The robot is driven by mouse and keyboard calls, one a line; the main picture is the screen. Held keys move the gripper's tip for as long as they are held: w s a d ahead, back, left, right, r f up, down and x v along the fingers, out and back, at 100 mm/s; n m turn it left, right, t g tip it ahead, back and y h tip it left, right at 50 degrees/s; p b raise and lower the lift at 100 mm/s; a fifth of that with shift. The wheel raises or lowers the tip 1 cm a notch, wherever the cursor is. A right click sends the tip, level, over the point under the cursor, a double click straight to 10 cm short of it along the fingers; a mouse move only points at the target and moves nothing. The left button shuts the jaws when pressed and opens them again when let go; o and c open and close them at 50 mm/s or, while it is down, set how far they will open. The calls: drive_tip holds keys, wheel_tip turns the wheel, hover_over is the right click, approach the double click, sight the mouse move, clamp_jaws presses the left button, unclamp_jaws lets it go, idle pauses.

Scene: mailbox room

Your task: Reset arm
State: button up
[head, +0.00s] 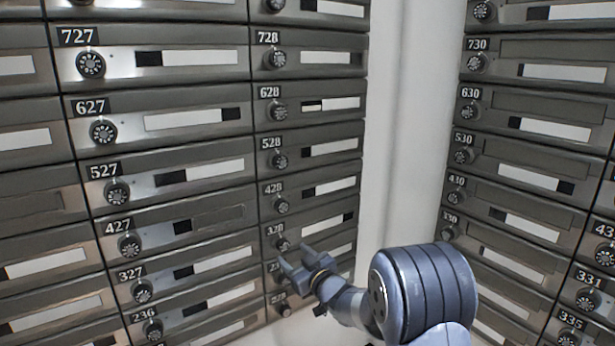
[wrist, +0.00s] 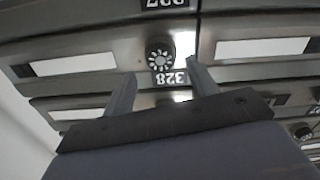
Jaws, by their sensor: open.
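My gripper (head: 289,263) is at the lower middle of the head view, in front of the lower mailboxes of the 28 column. Its two fingers stand apart with nothing between them. In the wrist view my gripper (wrist: 158,85) shows both fingers spread, pointing at a mailbox front. The round dial (wrist: 159,57) and the upside-down label 328 (wrist: 170,78) show between and just beyond the fingertips. I cannot tell whether a fingertip touches the mailbox front. My arm reaches in from the lower right of the head view.
A wall of grey mailboxes with dials and white name slots fills the left, among them mailbox 528 (head: 312,152). A second bank with mailbox 530 (head: 515,162) stands at the right. A pale bare corner wall (head: 410,130) lies between them. All visible mailbox doors look closed.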

drive_tip(key=shift+v, duration=1.8)
drive_tip(key=shift+d, duration=0.1)
